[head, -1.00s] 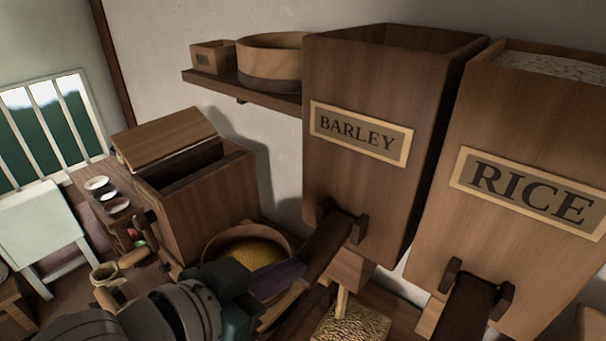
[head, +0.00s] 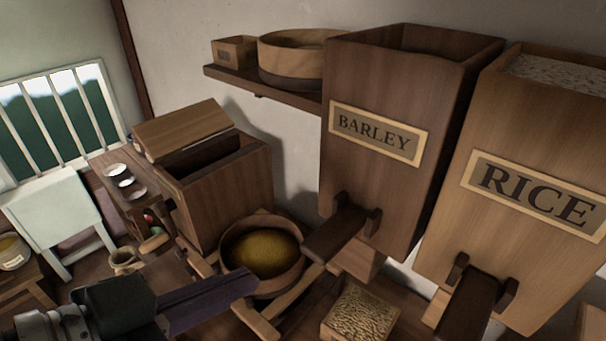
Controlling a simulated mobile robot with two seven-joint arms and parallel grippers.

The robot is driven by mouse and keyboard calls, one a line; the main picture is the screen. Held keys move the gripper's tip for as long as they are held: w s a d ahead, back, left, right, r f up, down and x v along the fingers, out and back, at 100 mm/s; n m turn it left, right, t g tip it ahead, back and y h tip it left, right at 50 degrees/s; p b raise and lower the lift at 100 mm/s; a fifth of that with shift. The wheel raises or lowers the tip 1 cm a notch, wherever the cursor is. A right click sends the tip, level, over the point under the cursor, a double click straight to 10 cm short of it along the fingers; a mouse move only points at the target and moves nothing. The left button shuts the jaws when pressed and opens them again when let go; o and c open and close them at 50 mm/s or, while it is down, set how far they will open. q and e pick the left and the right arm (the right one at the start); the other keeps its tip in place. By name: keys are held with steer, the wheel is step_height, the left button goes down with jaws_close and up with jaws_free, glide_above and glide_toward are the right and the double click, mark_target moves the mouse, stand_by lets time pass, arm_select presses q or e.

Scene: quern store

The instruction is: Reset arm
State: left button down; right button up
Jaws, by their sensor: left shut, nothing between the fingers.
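My left gripper (head: 246,282) reaches in from the lower left, its dark fingers shut with nothing between them. It is in front of and below a round wooden tub (head: 233,277) of yellow grain, overlapping the tub's lower edge in the picture; I cannot tell whether they touch. My right gripper is out of view. The barley bin (head: 395,190) stands at the middle right, with a dark chute (head: 335,234) at its foot.
The rice bin (head: 530,255) stands at the right. A wooden chest (head: 231,200) with a slanted lid is behind the tub. A wall shelf (head: 262,88) holds a small box and a round sieve-like tub.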

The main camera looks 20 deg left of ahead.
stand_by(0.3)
arm_select(q)
steer(key=s+a+n+g+y, duration=0.2)
steer(key=s+a+g+y, duration=0.15)
steer(key=s+g, duration=0.5)
step_height(320, 180, up, 23)
steer(key=s+p, duration=0.2)
steer(key=p, duration=2.1)
steer(key=shift+d+y+p, duration=0.25)
steer(key=shift+y+p, duration=0.05)
steer(key=shift+y, duration=0.15)
